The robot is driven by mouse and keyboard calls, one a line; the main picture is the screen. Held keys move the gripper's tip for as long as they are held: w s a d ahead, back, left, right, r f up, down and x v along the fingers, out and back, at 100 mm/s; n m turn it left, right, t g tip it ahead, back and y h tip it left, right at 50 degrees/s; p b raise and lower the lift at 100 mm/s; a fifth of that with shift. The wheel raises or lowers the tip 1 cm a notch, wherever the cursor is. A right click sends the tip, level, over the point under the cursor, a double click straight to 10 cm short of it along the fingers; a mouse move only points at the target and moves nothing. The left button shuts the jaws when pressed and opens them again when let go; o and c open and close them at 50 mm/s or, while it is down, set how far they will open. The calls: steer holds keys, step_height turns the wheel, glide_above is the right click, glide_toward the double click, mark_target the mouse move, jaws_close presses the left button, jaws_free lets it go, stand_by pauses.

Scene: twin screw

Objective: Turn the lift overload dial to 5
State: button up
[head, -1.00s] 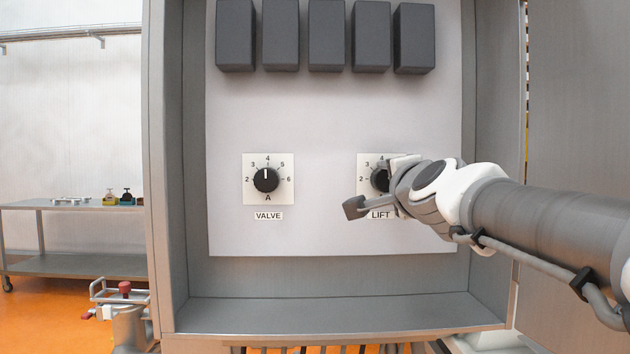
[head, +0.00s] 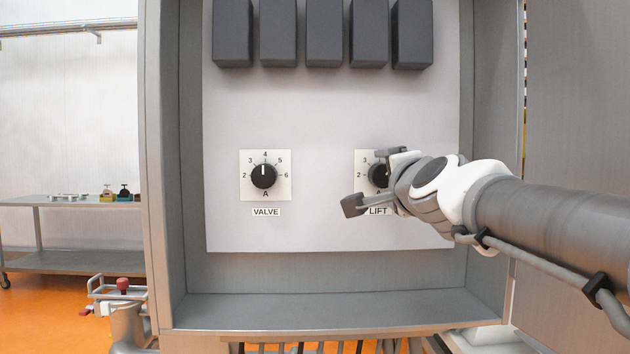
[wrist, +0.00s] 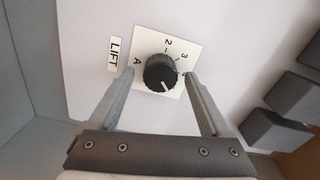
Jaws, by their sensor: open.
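The lift dial (head: 378,174) is a round black knob on a white square plate above a LIFT label (head: 378,211). My gripper (head: 370,179) is open in front of it and hides its right part. In the wrist view the dial (wrist: 160,72) sits between the two open fingers of my gripper (wrist: 160,73), with a gap at each side. Its white pointer mark aims to the lower right there, past the 4. A, 2, 3 and 4 are readable; I cannot make out 5 and 6.
A similar valve dial (head: 264,175) to the left points up at 4. Several dark boxes (head: 324,33) hang above. The grey cabinet walls (head: 190,150) and bottom ledge (head: 330,309) surround the pale panel (head: 310,105), which is clear between the dials.

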steer(key=s+p, duration=0.3)
steer(key=s, duration=1.3)
steer(key=shift+s, duration=0.3)
steer(key=s+f+n+g, duration=0.3)
steer(key=f+n+g, duration=0.15)
steer(key=f, duration=0.45)
steer(key=s+a+f+n+g, duration=0.1)
steer(key=s+f+n+g, duration=0.3)
steer(key=f, duration=0.5)
steer(key=s+f+n+g, duration=0.1)
steer(key=f+n+g, duration=0.2)
steer(key=f+n, duration=0.45)
step_height(320, 180, up, 15)
steer(key=s+p, duration=0.1)
steer(key=p, duration=1.7)
steer(key=shift+s+d+g+p, duration=0.4)
steer(key=shift+g, duration=0.05)
